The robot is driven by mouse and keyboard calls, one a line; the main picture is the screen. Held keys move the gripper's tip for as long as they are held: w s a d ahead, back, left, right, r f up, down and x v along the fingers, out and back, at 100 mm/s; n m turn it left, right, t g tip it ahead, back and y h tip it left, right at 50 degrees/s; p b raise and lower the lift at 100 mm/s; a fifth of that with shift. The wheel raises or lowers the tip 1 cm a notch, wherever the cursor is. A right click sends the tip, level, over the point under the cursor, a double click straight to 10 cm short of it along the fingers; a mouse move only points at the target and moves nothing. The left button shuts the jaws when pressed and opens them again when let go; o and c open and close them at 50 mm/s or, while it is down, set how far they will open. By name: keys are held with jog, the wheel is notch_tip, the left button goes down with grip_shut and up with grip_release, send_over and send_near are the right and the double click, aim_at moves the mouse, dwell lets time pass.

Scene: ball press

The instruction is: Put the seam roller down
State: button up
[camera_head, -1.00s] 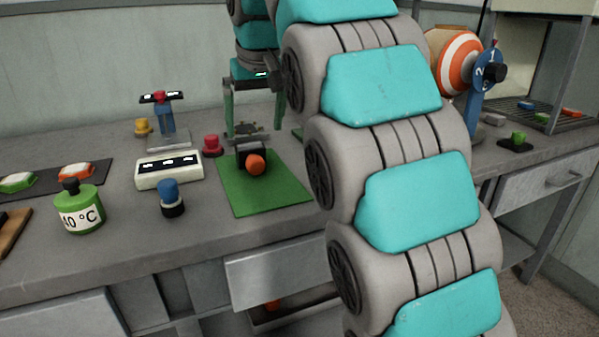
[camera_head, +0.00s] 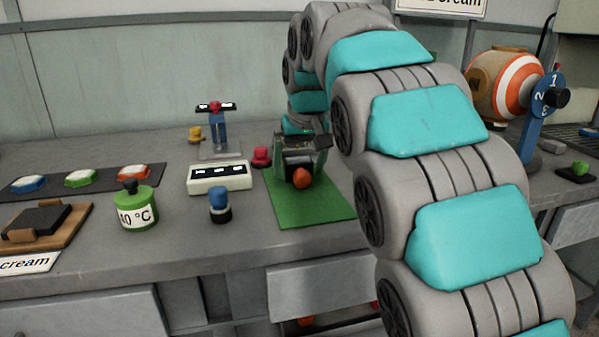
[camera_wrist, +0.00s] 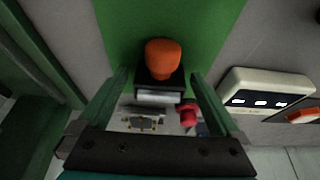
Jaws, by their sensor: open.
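The item I take for the seam roller has an orange rounded end (camera_head: 302,177) and a dark block, and it sits on a green mat (camera_head: 325,211) on the bench. In the wrist view its orange end (camera_wrist: 163,55) points away from me, with the black block and a pale metal part nearer. My gripper (camera_wrist: 159,77) is open, with a green finger on each side of the block and a gap showing. In the head view my gripper (camera_head: 303,150) is just behind and above the orange end and hides part of the block.
A white box with displays (camera_head: 220,178), a red knob (camera_head: 261,157), a blue-topped knob (camera_head: 219,203) and a green weight-shaped item marked "40 °C" (camera_head: 137,208) stand left of the mat. A striped drum (camera_head: 500,84) is at the right. The mat's front part is clear.

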jog(key=shift+f, duration=0.15)
grip_shut()
dwell(0.8)
